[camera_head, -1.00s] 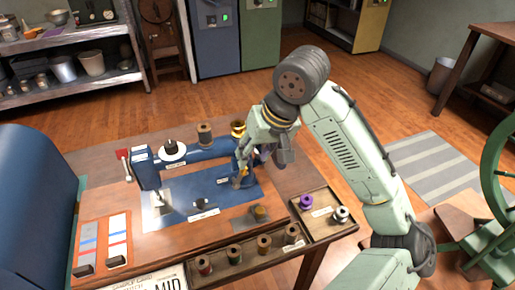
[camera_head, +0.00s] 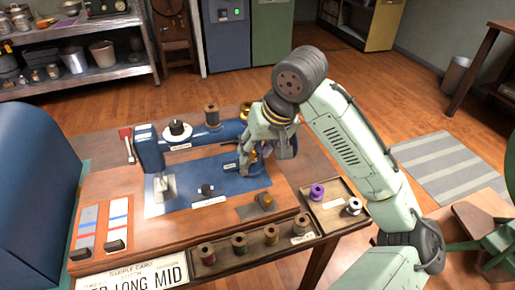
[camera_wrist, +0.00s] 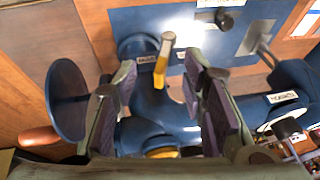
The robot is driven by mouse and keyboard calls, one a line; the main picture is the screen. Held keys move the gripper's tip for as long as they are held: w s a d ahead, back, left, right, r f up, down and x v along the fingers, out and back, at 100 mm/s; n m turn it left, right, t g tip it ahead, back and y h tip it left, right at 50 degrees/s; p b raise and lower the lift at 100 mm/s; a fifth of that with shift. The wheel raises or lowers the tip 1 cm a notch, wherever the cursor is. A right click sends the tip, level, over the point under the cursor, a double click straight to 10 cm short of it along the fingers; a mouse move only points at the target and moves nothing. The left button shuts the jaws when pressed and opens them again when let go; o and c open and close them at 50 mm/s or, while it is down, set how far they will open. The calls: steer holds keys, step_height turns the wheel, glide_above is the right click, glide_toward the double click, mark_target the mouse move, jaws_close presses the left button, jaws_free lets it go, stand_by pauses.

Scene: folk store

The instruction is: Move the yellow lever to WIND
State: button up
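The yellow lever (camera_wrist: 161,68) has a pale rounded top and stands on the blue sewing machine (camera_wrist: 160,128). In the wrist view it sits between the two spread fingers of my gripper (camera_wrist: 162,76), with a visible gap on each side. My gripper is open, with purple-grey pads. In the head view, my gripper (camera_head: 254,164) is low over the right end of the blue machine (camera_head: 190,152) and largely hides the lever there. A small white label (camera_wrist: 147,59) lies beside the lever; I cannot read its lettering.
A wooden tray (camera_head: 338,222) with purple and white spools stands right of the machine. Several spools sit in the front trough (camera_head: 222,258). A dark round disc (camera_wrist: 68,93) is left of my fingers.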

steer(key=shift+f, duration=0.15)
steer(key=shift+a, duration=0.1)
steer(key=a, duration=0.1)
steer(key=s+a+p, duration=0.1)
steer(key=a, duration=0.1)
steer(key=a+p, duration=0.1)
steer(key=a, duration=0.1)
steer(key=shift+s+f, duration=0.2)
steer(key=shift+s, duration=0.05)
stand_by(1.2)
steer(key=shift+d+r, duration=0.1)
steer(key=shift+w+d+r+p, duration=0.1)
steer(key=shift+d+p, duration=0.15)
steer(key=shift+p, duration=0.15)
steer(key=shift+r, duration=0.1)
